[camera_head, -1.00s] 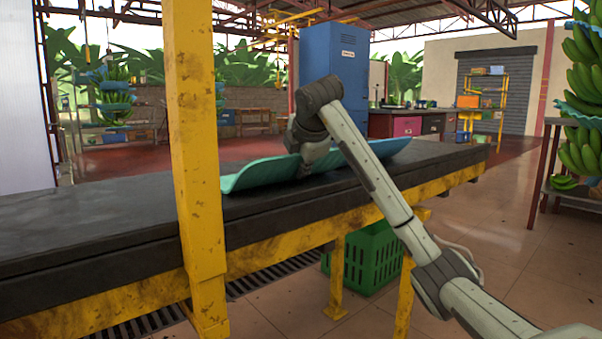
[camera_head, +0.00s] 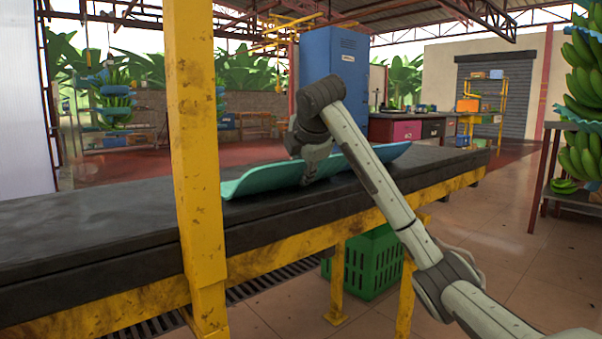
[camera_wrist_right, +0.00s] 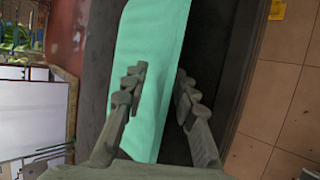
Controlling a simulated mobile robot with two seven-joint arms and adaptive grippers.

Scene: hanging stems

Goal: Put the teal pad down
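The teal pad (camera_head: 265,178) lies lengthwise on the dark top of the long table (camera_head: 100,225), with its far long edge curving up a little. Its middle is partly hidden behind my right gripper (camera_head: 313,176). In the right wrist view the pad (camera_wrist_right: 150,50) runs between and under the fingers of the right gripper (camera_wrist_right: 160,78). The fingers stand apart, one over the teal surface and one beyond the pad's edge, over the dark top. I see no finger pinching the pad. My left gripper is not in view.
A yellow post (camera_head: 195,150) rises in front of the table at left. A green crate (camera_head: 370,262) sits on the floor below. A blue cabinet (camera_head: 335,60) stands behind. The table top left of the pad is clear.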

